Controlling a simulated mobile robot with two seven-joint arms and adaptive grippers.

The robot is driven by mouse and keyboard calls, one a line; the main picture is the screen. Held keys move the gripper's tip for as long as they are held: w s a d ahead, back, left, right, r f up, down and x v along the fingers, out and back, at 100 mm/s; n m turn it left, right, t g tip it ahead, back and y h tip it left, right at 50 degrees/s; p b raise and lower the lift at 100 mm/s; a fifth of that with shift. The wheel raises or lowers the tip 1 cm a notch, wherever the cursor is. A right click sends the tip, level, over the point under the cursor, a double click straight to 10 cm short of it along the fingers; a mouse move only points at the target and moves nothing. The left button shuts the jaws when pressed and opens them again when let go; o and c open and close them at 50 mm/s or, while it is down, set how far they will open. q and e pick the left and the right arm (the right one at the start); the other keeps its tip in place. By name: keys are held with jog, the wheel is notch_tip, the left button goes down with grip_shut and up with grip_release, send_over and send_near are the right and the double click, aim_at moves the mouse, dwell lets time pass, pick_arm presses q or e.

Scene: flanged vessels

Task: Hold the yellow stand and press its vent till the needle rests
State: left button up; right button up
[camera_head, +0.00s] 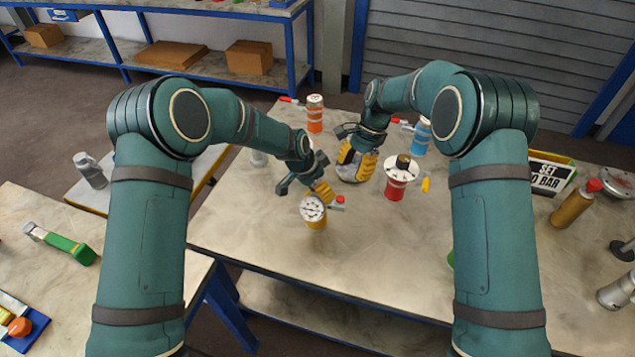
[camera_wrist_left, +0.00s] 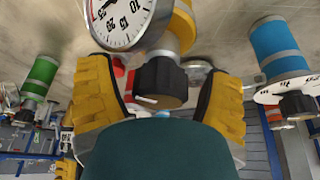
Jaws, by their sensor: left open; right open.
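The yellow stand (camera_head: 317,225) is upright on the table, with a round white gauge (camera_head: 312,208) on it. A small red-tipped part (camera_head: 340,199) shows beside it. My left gripper (camera_head: 321,189) is just behind the stand. In the left wrist view, my open left fingers (camera_wrist_left: 163,80) lie either side of a black knob (camera_wrist_left: 160,82), with the gauge (camera_wrist_left: 122,18) and the yellow stand (camera_wrist_left: 183,25) beyond; contact cannot be told. The needle's exact reading is too small to read. My right gripper (camera_head: 357,160) is open further back, over a pale base that it partly hides.
A red vessel (camera_head: 395,190) with a white flange stands right of my right gripper. A blue vessel (camera_head: 422,137) and an orange vessel (camera_head: 315,121) stand behind. A sign (camera_head: 548,177) and a tan bottle (camera_head: 572,208) are at right.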

pick_arm(q)
grip_shut()
dwell(1.0)
